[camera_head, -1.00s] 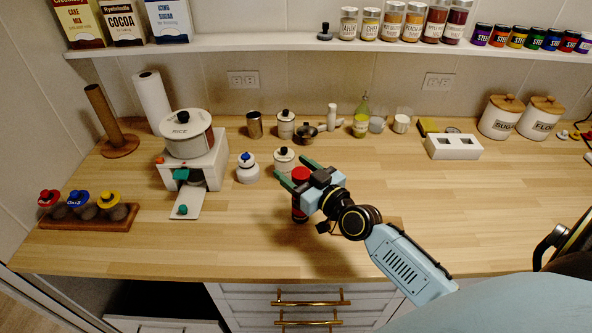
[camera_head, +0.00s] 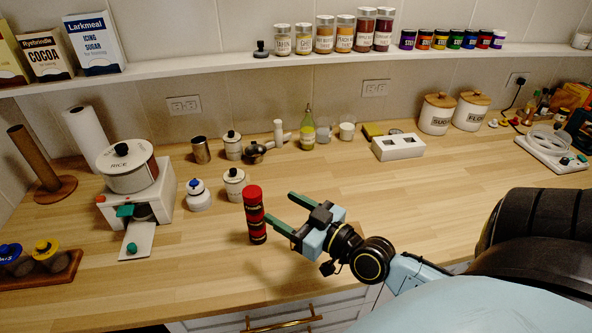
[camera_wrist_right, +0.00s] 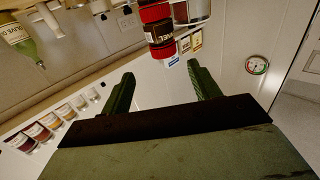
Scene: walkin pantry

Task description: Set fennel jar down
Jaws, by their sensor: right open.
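The fennel jar (camera_head: 254,215), dark with a red lid and red bands, stands upright on the wooden counter in the head view. It also shows at the top of the right wrist view (camera_wrist_right: 158,30), with part of its label readable. My right gripper (camera_head: 280,207) is open and empty, just right of the jar, its green fingers pointing toward it. In the right wrist view the gripper's fingers (camera_wrist_right: 160,70) are spread, with the jar beyond their tips. My left gripper is not in view.
A white lidded canister (camera_head: 235,186) stands close behind the jar, and a blue-topped white container (camera_head: 198,196) is to its left. The rice cooker on its white stand (camera_head: 164,197) is further left. The counter's right middle (camera_head: 420,190) is clear.

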